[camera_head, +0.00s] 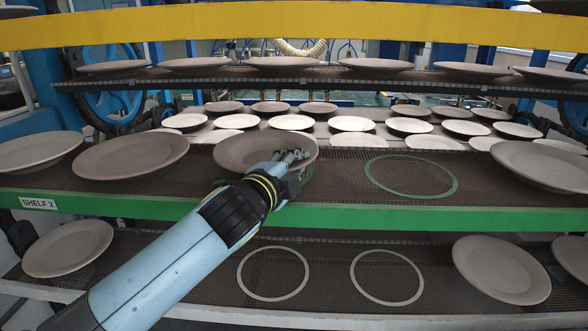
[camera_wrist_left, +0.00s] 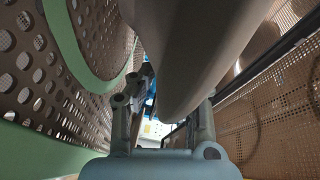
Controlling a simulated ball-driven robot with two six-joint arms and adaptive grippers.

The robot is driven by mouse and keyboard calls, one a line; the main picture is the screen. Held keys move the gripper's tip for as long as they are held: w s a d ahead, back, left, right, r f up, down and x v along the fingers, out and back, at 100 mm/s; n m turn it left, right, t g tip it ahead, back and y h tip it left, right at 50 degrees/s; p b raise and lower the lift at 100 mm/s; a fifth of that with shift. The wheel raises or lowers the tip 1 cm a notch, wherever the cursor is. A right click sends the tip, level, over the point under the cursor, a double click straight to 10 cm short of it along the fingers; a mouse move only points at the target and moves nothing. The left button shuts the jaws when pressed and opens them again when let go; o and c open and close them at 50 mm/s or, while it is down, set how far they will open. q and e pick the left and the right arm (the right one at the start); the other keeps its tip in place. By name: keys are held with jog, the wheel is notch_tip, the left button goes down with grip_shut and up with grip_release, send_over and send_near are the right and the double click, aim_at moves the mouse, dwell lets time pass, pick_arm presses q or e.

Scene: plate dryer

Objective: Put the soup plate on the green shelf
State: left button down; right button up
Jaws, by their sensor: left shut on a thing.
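The soup plate (camera_head: 245,150), grey-brown and round, is over the green shelf (camera_head: 330,217), labelled SHELF 2. My left gripper (camera_head: 292,157) is shut on its right front rim. A bit of a green ring (camera_head: 309,173) shows beside the gripper; the plate and gripper hide the rest. I cannot tell whether the plate touches the shelf mesh. In the left wrist view the plate (camera_wrist_left: 190,50) fills the upper middle, between the fingers of my left gripper (camera_wrist_left: 163,112). The shelf's green ring (camera_wrist_left: 75,50) shows at left there. My right gripper is not in view.
An empty green ring (camera_head: 411,177) lies to the right, with a plate (camera_head: 545,163) beyond it. Another plate (camera_head: 131,155) stands close on the left. The yellow-fronted shelf (camera_head: 300,22) is above. Two bare white rings (camera_head: 273,273) (camera_head: 387,277) lie on the shelf below.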

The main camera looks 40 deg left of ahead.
pick_arm(q)
jog(key=shift+s+d+r, duration=0.1)
jog(key=shift+r, duration=0.05)
jog(key=c, duration=1.7)
grip_release()
jog(key=shift+f, duration=0.2)
jog(key=o, duration=0.4)
jog(key=shift+c, duration=0.2)
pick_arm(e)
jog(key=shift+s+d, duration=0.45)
pick_arm(q)
jog(key=shift+r, duration=0.1)
jog(key=shift+s, duration=0.25)
jog(key=b+v, duration=0.2)
jog(key=v, duration=0.9)
jog(key=shift+s, duration=0.25)
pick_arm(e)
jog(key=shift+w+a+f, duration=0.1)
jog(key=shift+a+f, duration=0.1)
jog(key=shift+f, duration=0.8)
pick_arm(q)
jog(key=shift+d, duration=0.1)
